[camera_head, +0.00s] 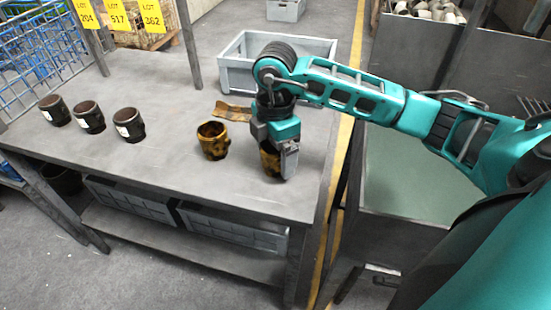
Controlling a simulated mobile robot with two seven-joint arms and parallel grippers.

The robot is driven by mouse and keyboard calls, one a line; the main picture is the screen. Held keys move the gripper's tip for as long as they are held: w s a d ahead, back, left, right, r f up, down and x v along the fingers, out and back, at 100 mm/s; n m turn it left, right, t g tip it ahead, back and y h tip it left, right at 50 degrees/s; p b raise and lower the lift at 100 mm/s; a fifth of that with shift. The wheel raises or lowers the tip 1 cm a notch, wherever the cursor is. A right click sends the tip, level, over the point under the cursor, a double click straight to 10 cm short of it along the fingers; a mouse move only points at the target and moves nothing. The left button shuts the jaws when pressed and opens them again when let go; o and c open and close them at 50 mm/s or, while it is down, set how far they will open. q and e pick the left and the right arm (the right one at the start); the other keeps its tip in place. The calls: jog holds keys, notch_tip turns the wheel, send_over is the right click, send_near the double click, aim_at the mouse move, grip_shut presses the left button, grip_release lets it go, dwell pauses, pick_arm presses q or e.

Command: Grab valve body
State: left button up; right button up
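A rusty brown valve body (269,159) stands on the grey table near its right edge, partly hidden by my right gripper (275,150). The gripper points down with its fingers around the part; I cannot tell whether they press on it. A second rusty, cup-shaped valve body (213,140) stands upright just to the left, apart from the gripper. Three darker cup-shaped parts with pale labels stand in a row at the left: one (55,110), another (89,117) and a third (129,125). My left gripper is not in view.
A flat rusty piece (233,111) lies behind the valve bodies. A grey crate (236,73) stands at the table's back right. Posts with yellow lot signs (118,15) rise at the back left. The table (170,175) is clear in front.

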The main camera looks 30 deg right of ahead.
jog(key=c, duration=1.2)
jog(key=shift+c, duration=0.3)
jog(key=shift+r, duration=0.2)
